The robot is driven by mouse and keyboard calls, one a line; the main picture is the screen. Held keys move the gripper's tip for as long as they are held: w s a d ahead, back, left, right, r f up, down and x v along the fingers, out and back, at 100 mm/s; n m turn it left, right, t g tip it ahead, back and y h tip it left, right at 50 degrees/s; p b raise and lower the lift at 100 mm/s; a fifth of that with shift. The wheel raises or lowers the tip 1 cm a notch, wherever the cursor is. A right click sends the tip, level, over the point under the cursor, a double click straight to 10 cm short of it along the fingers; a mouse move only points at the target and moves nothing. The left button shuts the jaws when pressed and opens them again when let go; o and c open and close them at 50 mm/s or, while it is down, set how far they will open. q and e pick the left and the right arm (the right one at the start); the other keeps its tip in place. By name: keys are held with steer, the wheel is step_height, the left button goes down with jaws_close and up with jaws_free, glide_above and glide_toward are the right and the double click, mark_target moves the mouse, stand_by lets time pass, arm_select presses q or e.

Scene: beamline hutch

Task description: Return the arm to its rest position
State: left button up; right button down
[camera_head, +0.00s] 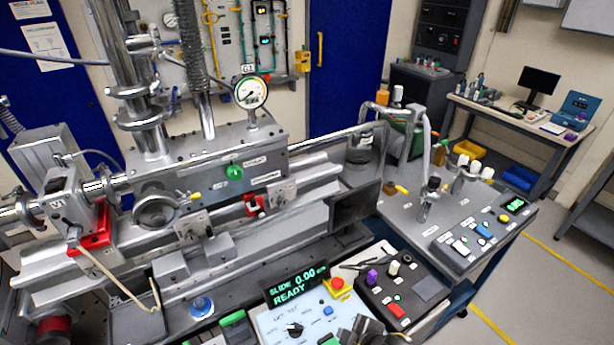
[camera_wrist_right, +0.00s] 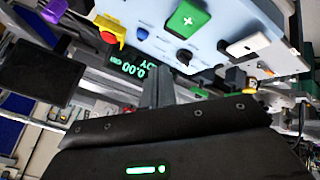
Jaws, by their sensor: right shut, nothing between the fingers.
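My right gripper (camera_head: 362,331) shows at the bottom edge of the head view, partly cut off, over the front edge of the control panel (camera_head: 270,322). In the right wrist view the gripper's fingers (camera_wrist_right: 158,88) are together with nothing between them. They stand near the panel, which appears tilted there with a green plus button (camera_wrist_right: 187,20) and a red and yellow stop button (camera_wrist_right: 108,28). I cannot tell whether they touch anything. The slide display (camera_head: 297,286) reads 0.00 and READY. My left gripper is not in view.
A dark box with knobs (camera_head: 425,289) stands right of the panel. Behind is the metal beamline bench with a round gauge (camera_head: 251,92) and a red clamp (camera_head: 92,240). A side table (camera_head: 391,210) holds fittings. Open floor (camera_head: 540,290) lies to the right.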

steer(key=s+d+f+m+g+h, duration=0.1)
steer(key=s+d+m+g+h, duration=0.25)
steer(key=s+d+m, duration=1.05)
steer(key=s+d+f+n+g+b, duration=0.1)
steer(key=s+f+b, duration=0.15)
steer(key=f, duration=1.45)
steer(key=s+d+f+n+b, duration=0.1)
steer(key=f+b, duration=0.3)
steer(key=f, duration=1.2)
arm_select(q)
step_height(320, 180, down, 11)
steer(key=b, duration=0.4)
arm_select(e)
steer(key=s+d+f+g, duration=0.1)
steer(key=s+d+f, duration=0.1)
steer(key=s+f, duration=1.3)
step_height(320, 180, down, 5)
steer(key=shift+s+d+h, duration=0.3)
steer(key=shift+s+h, duration=0.05)
steer(key=shift+s, duration=0.05)
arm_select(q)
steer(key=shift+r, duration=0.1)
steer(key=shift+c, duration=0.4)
arm_select(e)
steer(key=shift+g, duration=0.25)
